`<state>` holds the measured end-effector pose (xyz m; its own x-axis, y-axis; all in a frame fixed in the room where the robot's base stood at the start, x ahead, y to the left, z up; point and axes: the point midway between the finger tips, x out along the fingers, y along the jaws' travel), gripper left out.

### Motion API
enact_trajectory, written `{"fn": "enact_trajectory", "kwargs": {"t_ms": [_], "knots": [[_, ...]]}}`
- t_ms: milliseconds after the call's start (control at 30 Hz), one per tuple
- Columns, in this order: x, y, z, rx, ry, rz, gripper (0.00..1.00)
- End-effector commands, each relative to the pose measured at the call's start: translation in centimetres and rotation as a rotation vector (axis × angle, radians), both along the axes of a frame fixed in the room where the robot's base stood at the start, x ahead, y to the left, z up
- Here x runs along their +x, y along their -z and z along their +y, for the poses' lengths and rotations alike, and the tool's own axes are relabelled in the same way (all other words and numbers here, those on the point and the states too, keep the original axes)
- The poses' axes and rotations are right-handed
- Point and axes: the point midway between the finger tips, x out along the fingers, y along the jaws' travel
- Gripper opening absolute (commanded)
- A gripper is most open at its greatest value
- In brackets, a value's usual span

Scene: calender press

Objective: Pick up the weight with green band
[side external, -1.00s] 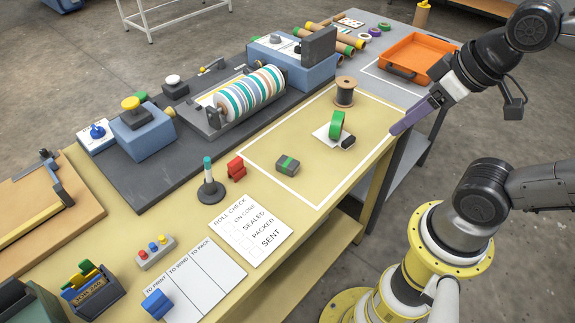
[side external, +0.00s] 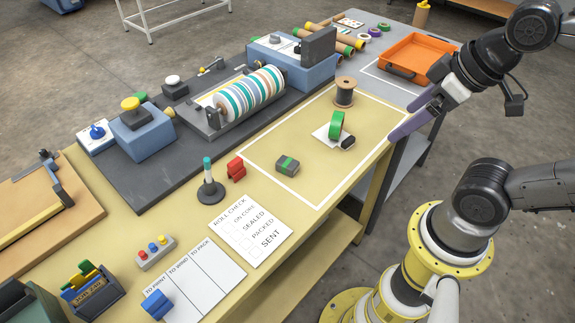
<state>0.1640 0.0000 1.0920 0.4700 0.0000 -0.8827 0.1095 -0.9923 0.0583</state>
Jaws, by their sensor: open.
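The weight with green band (side external: 287,166) is a small dark grey block with a green stripe across its top. It lies on the yellow tabletop inside the white outlined area, left of the green tape roll. My gripper (side external: 397,118) is at the right edge of the table, above and to the right of the weight and well apart from it. Its purple fingers are spread and nothing is between them.
A green tape roll (side external: 336,125) stands on a white card beside a small black object (side external: 348,142). A spool (side external: 344,91) stands behind them. An orange tray (side external: 418,58) sits at the far right. A red object (side external: 236,168) and a post (side external: 209,184) stand left of the weight.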

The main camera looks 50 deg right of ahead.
Motion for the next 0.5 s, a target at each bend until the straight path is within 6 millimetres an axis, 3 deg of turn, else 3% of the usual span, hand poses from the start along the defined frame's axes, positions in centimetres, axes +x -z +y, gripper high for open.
{"fn": "enact_trajectory", "kwargs": {"t_ms": [133, 267, 367, 500], "knots": [[1.5, -2.2, 0.0, -0.140, -0.253, -0.030, 1.00], [4.8, -3.9, 0.2, -0.283, -0.543, 0.000, 1.00], [8.3, -4.5, 0.6, -0.380, -0.779, 0.041, 1.00], [13.7, -3.6, 1.5, -0.472, -1.095, 0.112, 1.00]]}}
